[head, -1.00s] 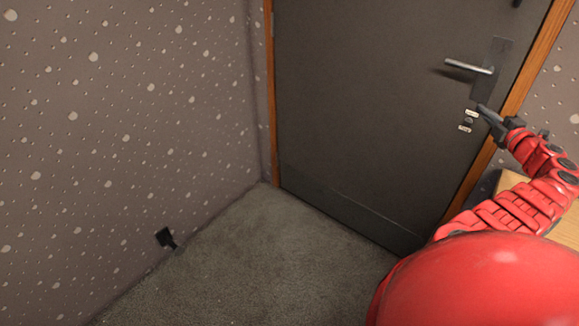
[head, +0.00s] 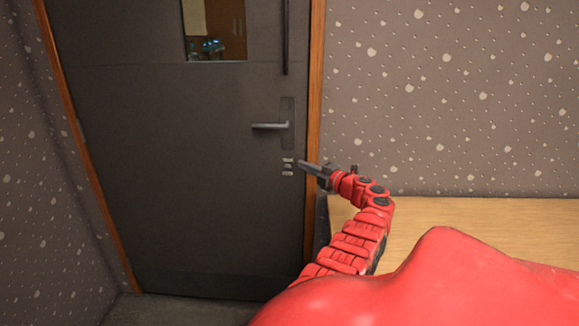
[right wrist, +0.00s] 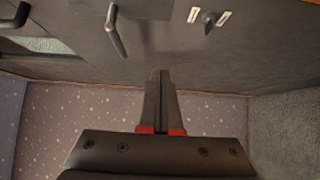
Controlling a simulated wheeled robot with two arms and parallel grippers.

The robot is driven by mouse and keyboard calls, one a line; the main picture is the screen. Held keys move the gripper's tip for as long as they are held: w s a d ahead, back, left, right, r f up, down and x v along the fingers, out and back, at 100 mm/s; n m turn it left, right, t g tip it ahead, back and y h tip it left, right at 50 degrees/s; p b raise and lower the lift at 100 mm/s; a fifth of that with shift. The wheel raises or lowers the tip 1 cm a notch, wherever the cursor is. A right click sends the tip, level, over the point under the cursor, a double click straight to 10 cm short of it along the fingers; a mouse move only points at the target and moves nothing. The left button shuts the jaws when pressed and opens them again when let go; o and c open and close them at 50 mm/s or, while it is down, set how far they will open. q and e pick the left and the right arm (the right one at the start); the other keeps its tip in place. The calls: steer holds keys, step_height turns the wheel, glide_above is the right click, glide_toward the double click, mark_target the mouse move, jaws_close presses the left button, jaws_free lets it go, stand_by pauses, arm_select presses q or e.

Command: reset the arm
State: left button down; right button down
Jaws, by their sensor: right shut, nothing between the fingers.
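My right arm is red and jointed, and it comes up from the bottom of the head view. It ends in my dark right gripper (head: 304,164), which is shut and empty. The gripper points left, in front of the door's right edge, just right of the lock plates and below the lever handle. In the right wrist view the shut fingers (right wrist: 161,75) point toward the door, with red marks at their base. I cannot tell whether the fingertips touch the door. My left gripper is not in view.
The dark door (head: 180,190) has a lever handle (head: 270,126), a lock (head: 287,167), a vertical bar and a small window (head: 213,30). A wooden surface (head: 450,225) lies right of the arm, against the speckled wall (head: 450,100). Carpet (head: 180,308) shows at the bottom.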

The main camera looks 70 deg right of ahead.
steer(key=s, duration=0.6)
steer(key=shift+d+b, duration=0.25)
steer(key=shift+b, duration=0.05)
steer(key=shift+r, duration=0.1)
